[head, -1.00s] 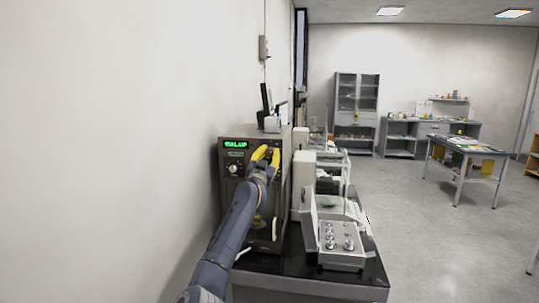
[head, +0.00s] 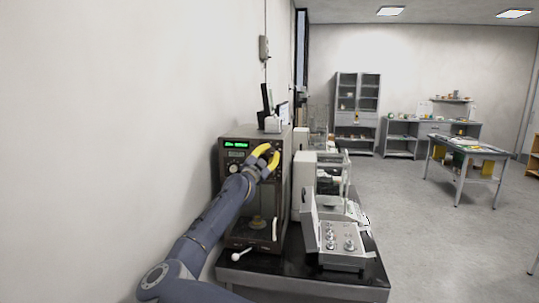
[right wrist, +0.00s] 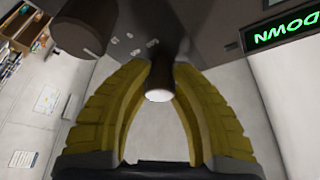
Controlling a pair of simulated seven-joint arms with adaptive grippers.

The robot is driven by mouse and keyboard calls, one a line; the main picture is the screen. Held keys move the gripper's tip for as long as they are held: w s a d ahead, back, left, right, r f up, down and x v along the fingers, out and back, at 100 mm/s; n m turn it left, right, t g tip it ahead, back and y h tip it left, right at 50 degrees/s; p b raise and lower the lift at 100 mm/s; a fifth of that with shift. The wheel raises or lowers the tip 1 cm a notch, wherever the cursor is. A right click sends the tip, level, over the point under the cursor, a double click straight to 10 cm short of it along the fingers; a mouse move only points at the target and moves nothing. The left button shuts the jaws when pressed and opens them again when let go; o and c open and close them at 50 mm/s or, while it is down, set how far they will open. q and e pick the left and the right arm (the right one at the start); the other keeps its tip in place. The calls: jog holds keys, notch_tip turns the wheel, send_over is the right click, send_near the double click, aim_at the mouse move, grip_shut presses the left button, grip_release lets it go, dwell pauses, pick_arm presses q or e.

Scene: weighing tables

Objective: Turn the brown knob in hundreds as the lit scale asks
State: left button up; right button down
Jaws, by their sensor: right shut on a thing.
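The lit scale (head: 247,200) is a tall dark brown cabinet at the left end of the black-topped table. Its green display (head: 236,145) is lit; in the right wrist view the display (right wrist: 283,35) appears upside down with the word DOWN. My right gripper (head: 271,158) is at the upper right of the scale's front. In the right wrist view its yellow fingers (right wrist: 160,75) are shut on a small brown knob (right wrist: 160,88) with a pale end. A larger brown knob (right wrist: 80,38) is apart from the fingers. My left gripper is not in view.
A pale dial (head: 233,169) is below the display. A white-tipped lever (head: 238,256) sticks out low at the scale's front. A white balance (head: 305,185) and an open weight box (head: 340,243) stand to the right.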

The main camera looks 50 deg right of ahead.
jog(key=c, duration=1.1)
grip_release()
jog(key=shift+o, duration=0.2)
jog(key=v, duration=1.2)
dwell(0.4)
